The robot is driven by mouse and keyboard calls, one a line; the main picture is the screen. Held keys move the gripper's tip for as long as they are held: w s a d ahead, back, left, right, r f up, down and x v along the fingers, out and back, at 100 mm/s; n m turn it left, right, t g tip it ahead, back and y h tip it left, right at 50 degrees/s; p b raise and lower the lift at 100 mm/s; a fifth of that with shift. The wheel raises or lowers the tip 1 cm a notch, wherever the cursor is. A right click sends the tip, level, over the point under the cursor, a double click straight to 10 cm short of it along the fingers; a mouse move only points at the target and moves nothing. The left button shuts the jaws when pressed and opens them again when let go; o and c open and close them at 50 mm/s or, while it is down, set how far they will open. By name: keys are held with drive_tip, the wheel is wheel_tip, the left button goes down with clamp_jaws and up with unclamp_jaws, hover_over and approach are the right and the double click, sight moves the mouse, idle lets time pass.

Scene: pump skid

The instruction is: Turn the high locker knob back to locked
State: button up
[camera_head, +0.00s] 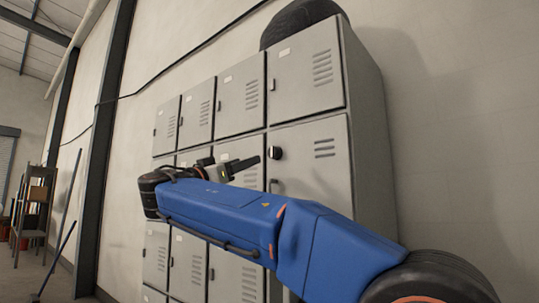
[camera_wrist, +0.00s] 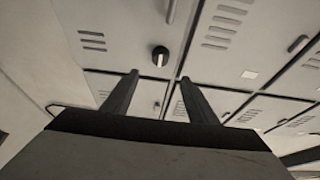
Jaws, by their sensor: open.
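The locker knob (camera_head: 275,153) is black and round with a pale bar, on a grey locker door (camera_head: 318,187) in the right column. In the wrist view the knob (camera_wrist: 160,56) lies beyond my fingertips, a little to the right of the left finger's tip. Its pale bar runs roughly up and down in that view. My gripper (camera_head: 256,160) is open and empty, to the left of the knob in the head view. It also shows in the wrist view (camera_wrist: 158,74), with both dark fingers apart. The gripper does not appear to touch the knob.
The grey locker bank (camera_head: 362,120) fills the middle, with vents and small handles on its doors. A dark round object (camera_head: 300,22) rests on top. My blue arm hides part of the lower doors. A shelf (camera_head: 35,210) stands far left. Bare wall lies right.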

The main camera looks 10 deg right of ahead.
sight(272, 152)
drive_tip(key=x, duration=1.3)
drive_tip(key=c, duration=1)
